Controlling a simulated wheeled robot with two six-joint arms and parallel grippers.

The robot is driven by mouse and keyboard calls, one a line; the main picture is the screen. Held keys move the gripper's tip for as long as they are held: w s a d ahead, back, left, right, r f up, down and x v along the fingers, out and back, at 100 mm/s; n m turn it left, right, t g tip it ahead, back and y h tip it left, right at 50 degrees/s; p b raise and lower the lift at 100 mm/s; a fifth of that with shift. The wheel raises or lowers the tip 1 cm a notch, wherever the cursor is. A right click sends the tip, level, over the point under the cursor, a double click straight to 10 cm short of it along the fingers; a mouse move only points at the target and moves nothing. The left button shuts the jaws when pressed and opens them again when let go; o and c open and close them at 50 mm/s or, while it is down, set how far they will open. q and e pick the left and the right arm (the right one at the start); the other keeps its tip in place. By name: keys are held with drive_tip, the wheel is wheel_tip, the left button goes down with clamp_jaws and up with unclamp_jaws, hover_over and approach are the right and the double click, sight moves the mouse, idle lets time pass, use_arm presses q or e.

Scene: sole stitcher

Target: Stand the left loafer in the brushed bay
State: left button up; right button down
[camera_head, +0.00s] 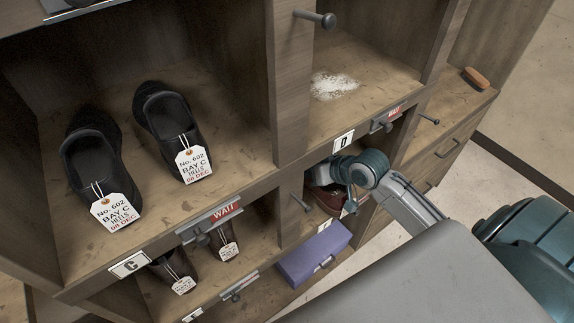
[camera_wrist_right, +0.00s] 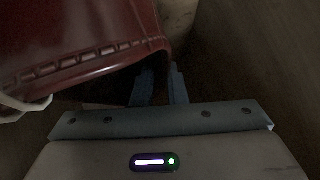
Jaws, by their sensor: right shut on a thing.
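A dark red leather shoe (camera_head: 327,201) shows partly in the lower bay at the centre of the head view, behind my right wrist. In the right wrist view the red leather (camera_wrist_right: 85,45), with a stitched edge, fills the upper left. My right gripper (camera_wrist_right: 160,86) has its fingers at that edge and is shut on the shoe; the gripped part is in shadow. Whether it is the left loafer, I cannot tell. The bay marked D (camera_head: 384,78), above, has a patch of white powder (camera_head: 334,86) on its floor. My left gripper is not in view.
A small brush (camera_head: 476,78) lies on the right ledge.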

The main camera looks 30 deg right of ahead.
drive_tip(key=w+a, duration=0.1)
drive_tip(key=w, duration=0.1)
drive_tip(key=w+a+p, duration=0.1)
drive_tip(key=w, duration=0.2)
drive_tip(key=w+a, duration=0.1)
drive_tip(key=w, duration=0.1)
drive_tip(key=shift+w+a, duration=0.1)
drive_tip(key=shift+w, duration=0.05)
drive_tip(key=shift+f+p, duration=0.65)
drive_tip(key=shift+f, duration=1.05)
drive_tip(key=c, duration=1.5)
unclamp_jaws()
drive_tip(key=shift+o, duration=0.2)
drive_tip(key=b+v, duration=0.1)
drive_tip(key=v, duration=0.9)
drive_tip(key=shift+f, duration=0.15)
drive_tip(key=shift+v, duration=1.15)
